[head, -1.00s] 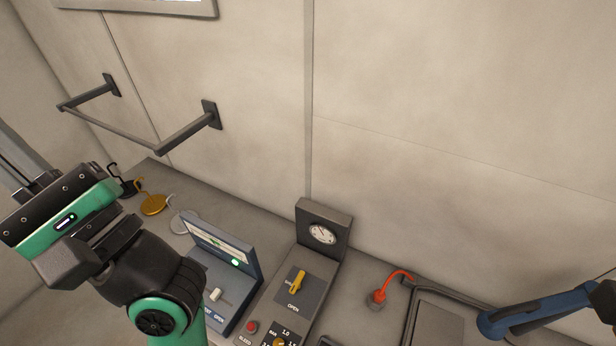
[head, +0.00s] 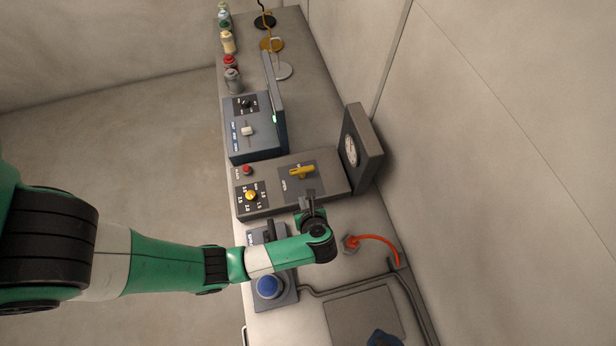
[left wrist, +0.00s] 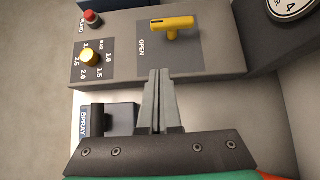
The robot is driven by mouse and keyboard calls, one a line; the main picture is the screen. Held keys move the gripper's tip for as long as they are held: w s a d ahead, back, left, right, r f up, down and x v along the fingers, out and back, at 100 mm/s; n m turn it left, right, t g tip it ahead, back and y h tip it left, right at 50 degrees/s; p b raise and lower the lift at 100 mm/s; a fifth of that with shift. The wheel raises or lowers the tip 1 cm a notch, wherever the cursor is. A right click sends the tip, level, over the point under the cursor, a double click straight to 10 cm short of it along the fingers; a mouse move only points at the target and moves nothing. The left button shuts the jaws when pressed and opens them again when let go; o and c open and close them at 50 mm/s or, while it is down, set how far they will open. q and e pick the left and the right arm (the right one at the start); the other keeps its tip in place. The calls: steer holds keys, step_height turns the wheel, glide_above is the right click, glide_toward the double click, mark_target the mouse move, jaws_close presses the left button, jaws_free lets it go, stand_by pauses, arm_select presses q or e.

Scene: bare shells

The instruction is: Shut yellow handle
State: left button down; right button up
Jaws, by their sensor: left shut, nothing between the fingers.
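The yellow handle (head: 302,171) is a small T-shaped lever on a dark plate on the grey gauge box. It also shows near the top of the left wrist view (left wrist: 174,24). The word OPEN is printed on the plate beside it; other lettering by the handle is partly covered. My left gripper (head: 307,205) is at the box's near side, a short gap from the handle. In the left wrist view its fingers (left wrist: 160,78) are together and empty, pointing toward the plate, apart from the handle. My right gripper is out of view.
A gauge (head: 352,150) stands behind the handle. A yellow knob (head: 250,196) and red button (head: 247,170) share the box. A blue button (head: 269,286) and red hose (head: 375,240) are nearby. A blue-lettered switch box (head: 250,130) stands beyond.

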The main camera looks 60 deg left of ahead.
mark_target(302, 172)
arm_select(q)
steer(key=b+x, duration=0.1)
steer(key=x, duration=0.8)
steer(key=shift+w, duration=0.2)
steer(key=shift+w+a+f, duration=0.1)
steer(key=shift+w+a, duration=0.15)
steer(key=shift+a, duration=0.85)
steer(key=shift+w+a+f, duration=0.1)
steer(key=shift+w+a, duration=0.15)
steer(key=shift+a, duration=0.85)
steer(key=shift+r, duration=0.1)
steer(key=shift+s+p, duration=0.1)
steer(key=shift+p, duration=0.2)
steer(key=shift+s+a+m+t+p, duration=0.15)
steer(key=shift+a+m+t+p, duration=0.05)
steer(key=shift+m+t+p, duration=0.4)
